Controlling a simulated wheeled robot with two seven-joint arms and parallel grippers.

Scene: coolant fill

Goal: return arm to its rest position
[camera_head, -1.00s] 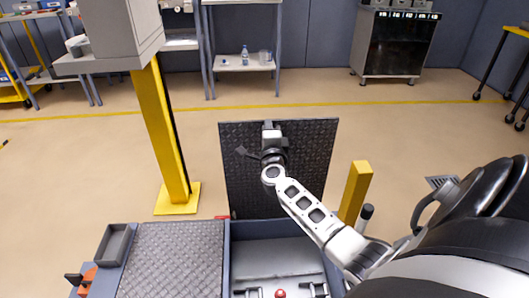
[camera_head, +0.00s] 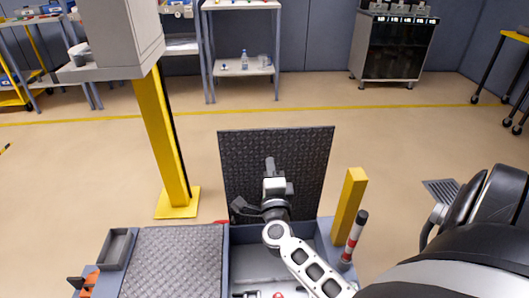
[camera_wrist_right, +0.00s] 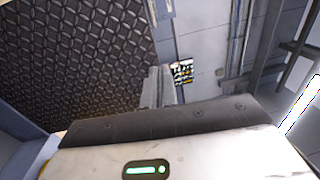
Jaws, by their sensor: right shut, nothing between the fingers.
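My right arm reaches in from the lower right of the head view. Its right gripper (camera_head: 270,166) is shut and empty, in front of the raised dark tread-plate lid (camera_head: 312,160). In the right wrist view the closed fingers (camera_wrist_right: 158,88) show at the middle, with the lid (camera_wrist_right: 70,60) filling the upper left. I cannot tell how close the gripper is to the lid. My left gripper is not in view.
Below the arm is an open grey compartment (camera_head: 250,262) with a red knob at the bottom edge. A yellow post (camera_head: 348,205) and a red-and-white cylinder (camera_head: 354,240) stand to its right. A yellow column (camera_head: 165,140) stands at left.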

